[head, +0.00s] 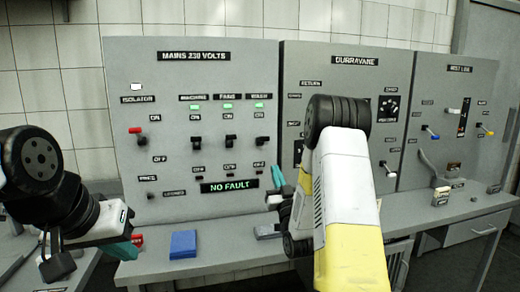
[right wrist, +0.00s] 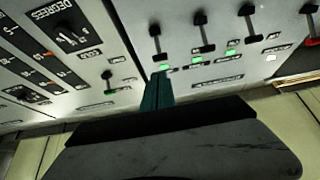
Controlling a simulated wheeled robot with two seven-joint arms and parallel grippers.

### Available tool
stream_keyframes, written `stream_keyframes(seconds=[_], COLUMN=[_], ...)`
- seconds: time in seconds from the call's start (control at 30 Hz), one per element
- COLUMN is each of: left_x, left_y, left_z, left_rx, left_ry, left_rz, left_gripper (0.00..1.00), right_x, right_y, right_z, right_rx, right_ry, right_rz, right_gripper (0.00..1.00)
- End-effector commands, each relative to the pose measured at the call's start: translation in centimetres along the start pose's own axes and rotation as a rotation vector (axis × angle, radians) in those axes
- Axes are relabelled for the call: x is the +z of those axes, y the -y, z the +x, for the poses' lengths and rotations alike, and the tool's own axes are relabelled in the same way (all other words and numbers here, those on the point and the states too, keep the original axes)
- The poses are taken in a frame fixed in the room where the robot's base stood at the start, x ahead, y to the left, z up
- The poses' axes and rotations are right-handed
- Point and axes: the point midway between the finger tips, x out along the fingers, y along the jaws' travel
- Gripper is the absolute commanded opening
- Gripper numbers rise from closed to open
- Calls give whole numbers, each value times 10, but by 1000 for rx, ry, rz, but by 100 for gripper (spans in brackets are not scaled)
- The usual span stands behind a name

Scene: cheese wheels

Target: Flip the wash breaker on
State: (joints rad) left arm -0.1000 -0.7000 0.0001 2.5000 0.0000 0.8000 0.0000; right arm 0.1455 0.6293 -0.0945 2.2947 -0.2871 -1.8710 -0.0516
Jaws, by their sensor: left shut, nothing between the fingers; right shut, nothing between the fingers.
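The wash breaker (head: 261,141) is the rightmost of three black levers on the grey mains panel (head: 150,75), under a lit green lamp (head: 259,105). Its lever stands level with the machine lever (head: 196,143) and fans lever (head: 229,142), whose lamps are also green. My right gripper (head: 279,178) is shut and empty, below and right of the wash breaker, partly hidden by my arm. In the right wrist view its teal fingers (right wrist: 156,92) point towards the wash lamp (right wrist: 165,68) and lever (right wrist: 155,32), apparently without touching the lever. My left gripper (head: 123,249) is shut and empty at lower left.
A red isolator handle (head: 136,131) is at the panel's left. A green "NO FAULT" display (head: 229,186) sits below the breakers. A blue block (head: 183,244) lies on the grey bench (head: 225,240). Two more control panels (head: 352,75) (head: 455,85) stand to the right.

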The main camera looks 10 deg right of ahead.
Motion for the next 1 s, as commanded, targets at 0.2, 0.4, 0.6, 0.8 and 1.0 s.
stream_keyframes(seconds=[0.2,0.4,0.6,0.8,1.0], left_x=[0,0,0,0,0], left_y=[0,0,0,0,0], left_z=[0,0,0,0,0], left_rx=[0,0,0,0,0], left_ry=[0,0,0,0,0], left_rz=[0,0,0,0,0], left_gripper=[0,0,0,0,0], right_x=[-2,-2,-1,-1,-1], right_y=[0,0,0,0,0], right_z=[45,87,115,126,127], right_rx=[0,0,0,0,1], right_ry=[-6,-4,-1,0,1], right_rz=[-1,-1,0,1,1], right_gripper=[0,0,0,0,0])
